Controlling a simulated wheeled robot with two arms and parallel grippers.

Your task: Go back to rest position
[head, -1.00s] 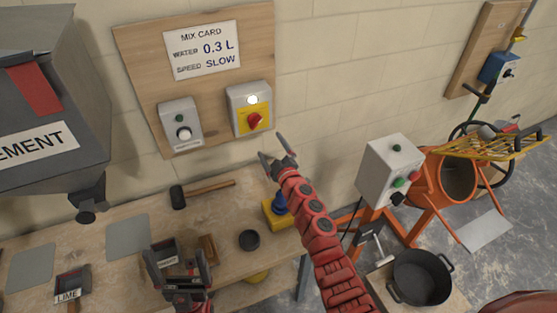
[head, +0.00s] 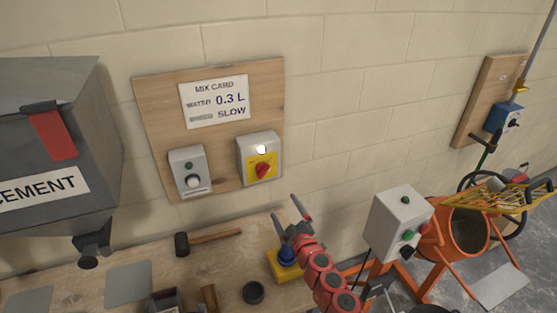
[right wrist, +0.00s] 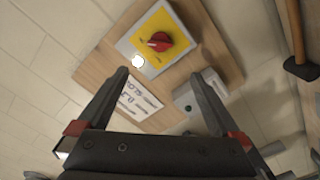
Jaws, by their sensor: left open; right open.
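My right gripper (head: 287,212) is open and empty, raised in front of the wall just right of the wooden board (head: 160,110). Its two fingers are spread apart in the right wrist view (right wrist: 159,76), with the board behind them and nothing between them. The red rotary switch on its yellow plate (head: 263,168) is on the board, left of the gripper and apart from it. My left gripper cannot be made out in the head view.
A workbench holds a mallet (head: 212,236), a dark scoop (head: 165,301) and a round black cup (head: 253,292). A blue button on a yellow box (head: 286,257) is close to my right gripper. The cement hopper (head: 50,130) is at left, the orange mixer (head: 468,232) at right.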

